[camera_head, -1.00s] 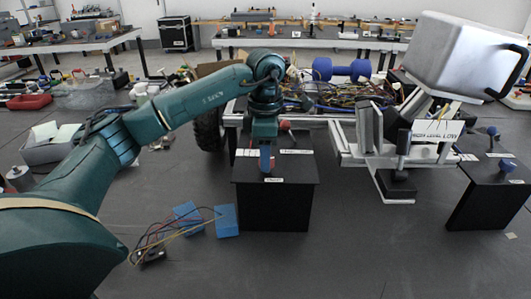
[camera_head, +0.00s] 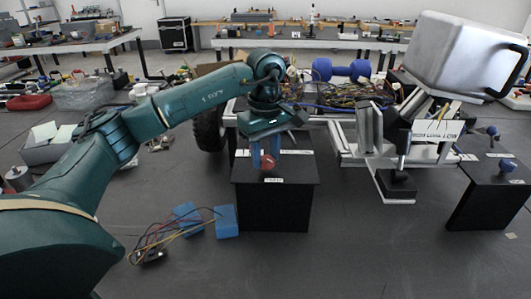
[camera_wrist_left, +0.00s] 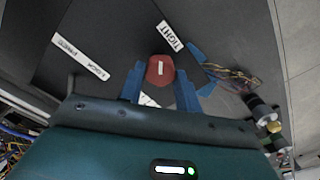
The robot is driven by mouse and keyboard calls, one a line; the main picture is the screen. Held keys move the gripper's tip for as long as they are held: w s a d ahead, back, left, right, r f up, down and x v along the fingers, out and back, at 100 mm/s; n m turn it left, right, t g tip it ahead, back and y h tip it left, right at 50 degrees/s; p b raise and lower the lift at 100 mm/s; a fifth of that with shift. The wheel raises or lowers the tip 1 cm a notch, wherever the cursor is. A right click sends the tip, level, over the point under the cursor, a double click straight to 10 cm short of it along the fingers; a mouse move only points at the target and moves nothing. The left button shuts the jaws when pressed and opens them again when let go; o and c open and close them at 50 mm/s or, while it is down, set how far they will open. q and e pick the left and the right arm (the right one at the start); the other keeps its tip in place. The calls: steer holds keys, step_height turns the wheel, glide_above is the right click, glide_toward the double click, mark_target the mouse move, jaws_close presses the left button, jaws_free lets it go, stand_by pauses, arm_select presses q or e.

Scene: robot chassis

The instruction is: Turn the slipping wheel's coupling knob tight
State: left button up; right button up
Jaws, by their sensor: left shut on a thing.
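A red knob (camera_head: 268,161) with a white line on its face sits on the black box (camera_head: 274,205) in front of the chassis. My left gripper (camera_head: 264,152) is shut on the knob, with a blue finger on each side. In the left wrist view, the knob (camera_wrist_left: 160,70) shows between the two blue fingertips (camera_wrist_left: 160,85). A label reading TIGHT (camera_wrist_left: 169,36) lies beside it, and another label (camera_wrist_left: 81,56) seems to read FREE and LOCK. The gripper body hides part of the box top. My right gripper is not in view.
Two blue blocks (camera_head: 226,221) with loose wires lie on the floor left of the box. The chassis frame (camera_head: 372,165) carries wires and a tilted silver case (camera_head: 462,55). A second black box (camera_head: 490,195) with blue knobs stands at the right. The front floor is clear.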

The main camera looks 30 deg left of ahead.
arm_select(q)
steer(key=shift+d+m, duration=0.1)
steer(key=shift+m, duration=1.9)
steer(key=o, duration=1)
steer(key=shift+c, duration=0.2)
steer(key=shift+r, duration=0.1)
